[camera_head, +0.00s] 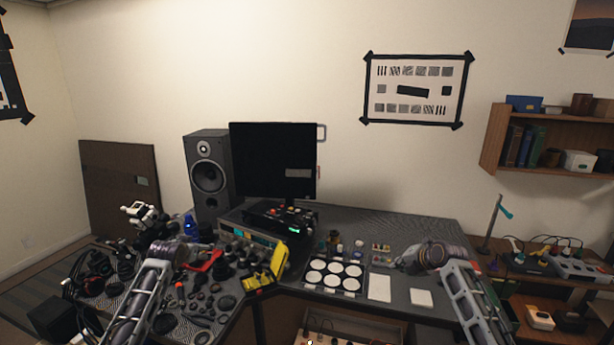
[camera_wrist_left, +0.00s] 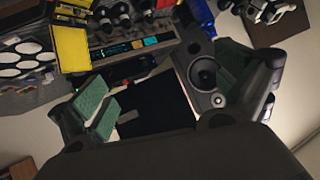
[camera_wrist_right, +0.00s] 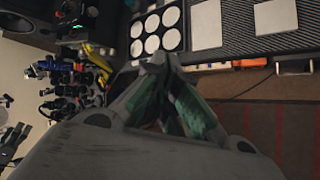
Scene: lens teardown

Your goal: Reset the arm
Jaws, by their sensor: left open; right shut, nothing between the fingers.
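My left arm comes in at the lower left of the head view, over the part of the desk covered with small lens parts. My left gripper (camera_wrist_left: 160,95) shows in the left wrist view with its green-padded fingers wide apart and nothing between them. My right arm comes in at the lower right of the head view, and my right gripper (camera_head: 408,262) is over the desk, right of the tray of white discs (camera_head: 333,291). In the right wrist view the right gripper (camera_wrist_right: 158,62) has its fingertips together, holding nothing.
The desk (camera_head: 400,220) holds a monitor (camera_head: 273,160), a speaker (camera_head: 208,175), a yellow case (camera_head: 279,262) and two white pads (camera_head: 380,288). Many loose parts crowd its left wing. A side table with power strips (camera_head: 575,265) stands at the right. The desk's back right is clear.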

